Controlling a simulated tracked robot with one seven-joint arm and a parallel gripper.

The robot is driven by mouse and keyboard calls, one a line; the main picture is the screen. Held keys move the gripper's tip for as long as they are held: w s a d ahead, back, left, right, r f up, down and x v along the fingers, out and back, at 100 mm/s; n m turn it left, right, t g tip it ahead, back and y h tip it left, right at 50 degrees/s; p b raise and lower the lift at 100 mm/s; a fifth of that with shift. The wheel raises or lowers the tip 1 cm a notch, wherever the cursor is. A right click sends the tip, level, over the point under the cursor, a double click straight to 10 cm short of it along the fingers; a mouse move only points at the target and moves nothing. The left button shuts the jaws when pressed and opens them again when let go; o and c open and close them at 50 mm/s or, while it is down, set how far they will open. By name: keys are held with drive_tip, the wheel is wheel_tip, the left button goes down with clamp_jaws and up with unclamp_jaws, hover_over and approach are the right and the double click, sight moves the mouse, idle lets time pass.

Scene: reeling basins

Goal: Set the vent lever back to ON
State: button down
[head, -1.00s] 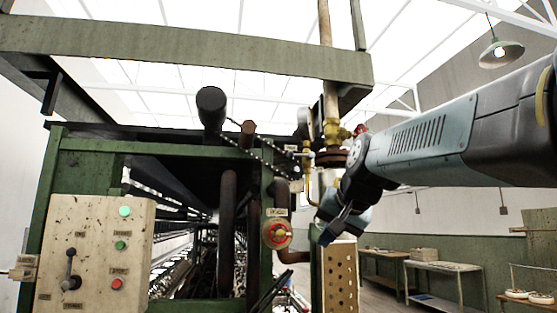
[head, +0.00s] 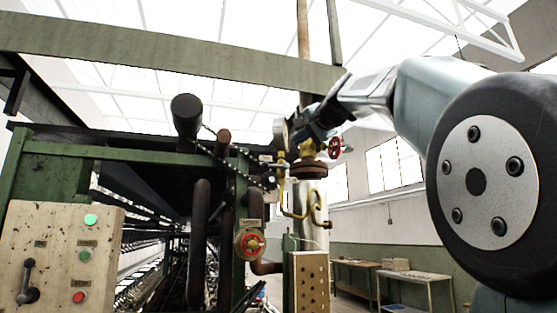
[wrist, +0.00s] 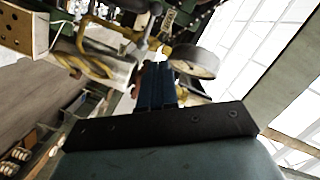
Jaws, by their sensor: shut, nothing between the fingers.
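A panel box (head: 60,240) at the lower left of the head view carries a dark lever (head: 27,280), its knob pointing up. Its small label is unreadable, so I cannot tell whether this is the vent lever. Small tags (head: 278,165) hang by the yellow pipework at the middle; a tag also shows in the wrist view (wrist: 168,20). My gripper (wrist: 157,64) is shut and empty, its blue fingers pointing at the brass fittings. In the head view it is up by the round gauge (head: 280,134), partly hidden; whether it touches anything is unclear.
A red handwheel (head: 335,147) sits just right of the fittings, above a brown flange (head: 309,170). A red-and-yellow valve (head: 249,243) and a perforated box (head: 311,282) are lower. A green beam (head: 190,59) crosses overhead. Benches (head: 417,285) stand at the back right.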

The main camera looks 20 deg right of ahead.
drive_tip(key=a+f+x, duration=0.1)
drive_tip(key=a+x, duration=0.1)
drive_tip(key=x, duration=1.1)
drive_tip(key=shift+s+a+f, duration=0.15)
drive_tip(key=shift+s+f, duration=0.15)
drive_tip(key=shift+s, duration=0.05)
